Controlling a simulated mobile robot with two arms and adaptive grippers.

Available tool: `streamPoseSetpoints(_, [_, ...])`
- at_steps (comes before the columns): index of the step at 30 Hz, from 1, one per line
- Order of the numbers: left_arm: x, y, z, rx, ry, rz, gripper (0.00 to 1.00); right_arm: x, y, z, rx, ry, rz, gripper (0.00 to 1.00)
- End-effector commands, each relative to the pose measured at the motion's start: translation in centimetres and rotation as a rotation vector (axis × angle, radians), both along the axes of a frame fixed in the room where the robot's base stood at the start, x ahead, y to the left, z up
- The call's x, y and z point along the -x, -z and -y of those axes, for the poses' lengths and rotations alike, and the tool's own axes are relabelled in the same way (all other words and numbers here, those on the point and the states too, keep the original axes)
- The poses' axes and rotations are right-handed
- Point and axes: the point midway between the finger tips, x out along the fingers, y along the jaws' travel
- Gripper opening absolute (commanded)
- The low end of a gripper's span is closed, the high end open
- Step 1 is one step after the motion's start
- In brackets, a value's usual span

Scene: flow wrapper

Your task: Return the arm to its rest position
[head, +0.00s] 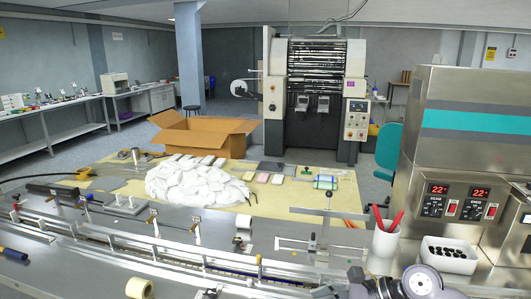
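Part of my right arm shows at the bottom right edge, with a grey rounded joint. A dark part that looks like my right gripper (328,291) points left from it, low over the front of the machine bed. It is cut off by the picture's lower edge, so I cannot tell whether it is open or shut. I see nothing held in it. My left arm and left gripper are not in view.
The flow wrapper's long metal bed (150,245) crosses the front. Behind it, a pile of white packets (200,182) lies on a tan table, near an open cardboard box (200,135). A cup with red pens (385,240) and a white bin (448,256) stand close to my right arm.

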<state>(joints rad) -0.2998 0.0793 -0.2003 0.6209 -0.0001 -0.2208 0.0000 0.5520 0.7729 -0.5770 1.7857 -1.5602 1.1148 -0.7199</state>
Motion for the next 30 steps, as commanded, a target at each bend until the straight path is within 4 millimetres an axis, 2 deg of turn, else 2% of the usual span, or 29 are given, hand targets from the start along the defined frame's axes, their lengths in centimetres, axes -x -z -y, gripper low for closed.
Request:
streamPoseSetpoints(1, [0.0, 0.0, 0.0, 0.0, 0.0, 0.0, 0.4, 0.6, -1.5, -3.0, -0.164, 0.04, -0.02, 0.72])
streamPoseSetpoints(3, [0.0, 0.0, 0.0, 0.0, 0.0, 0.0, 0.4, 0.9, -4.5, -5.8, -0.399, 0.124, -0.06, 0.72])
streamPoseSetpoints(6, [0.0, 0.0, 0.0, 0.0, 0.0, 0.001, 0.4, 0.7, -8.8, -7.5, -0.723, 0.27, -0.154, 0.72])
streamPoseSetpoints(9, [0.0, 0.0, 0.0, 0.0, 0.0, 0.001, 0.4, -0.1, -12.1, -6.6, -1.034, 0.447, -0.282, 0.72])
streamPoseSetpoints(11, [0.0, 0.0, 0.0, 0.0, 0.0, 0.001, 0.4, -0.7, -13.1, -5.1, -1.209, 0.567, -0.373, 0.72])
streamPoseSetpoints(13, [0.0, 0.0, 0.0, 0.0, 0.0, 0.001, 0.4, -1.5, -13.3, -2.6, -1.403, 0.723, -0.49, 0.72])
streamPoseSetpoints(14, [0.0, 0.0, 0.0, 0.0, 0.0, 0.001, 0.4, -1.7, -13.0, -1.4, -1.48, 0.793, -0.543, 0.72])
streamPoseSetpoints(17, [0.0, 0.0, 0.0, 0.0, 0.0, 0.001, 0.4, -1.9, -10.5, 2.7, -1.717, 1.049, -0.728, 0.72])
streamPoseSetpoints(20, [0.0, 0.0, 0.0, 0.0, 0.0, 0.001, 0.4, -0.8, -6.0, 6.5, -1.911, 1.337, -0.926, 0.72])
streamPoseSetpoints(23, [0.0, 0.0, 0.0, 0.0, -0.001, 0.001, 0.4, 2.1, -0.3, 9.3, -2.052, 1.659, -1.124, 0.72])
streamPoseSetpoints(25, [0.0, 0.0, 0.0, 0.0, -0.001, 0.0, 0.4, 5.2, 3.8, 10.3, -2.11, 1.895, -1.254, 0.72])
streamPoseSetpoints(26, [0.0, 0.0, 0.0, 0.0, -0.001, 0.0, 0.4, 6.5, 5.2, 10.6, 2.062, -1.932, 1.264, 0.72])
streamPoseSetpoints(27, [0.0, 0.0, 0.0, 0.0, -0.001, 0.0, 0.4, 8.3, 7.0, 10.7, 1.936, -1.916, 1.237, 0.72])
streamPoseSetpoints(30, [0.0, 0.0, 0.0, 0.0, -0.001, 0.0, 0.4, 12.5, 10.2, 10.6, 1.688, -1.884, 1.173, 0.72])
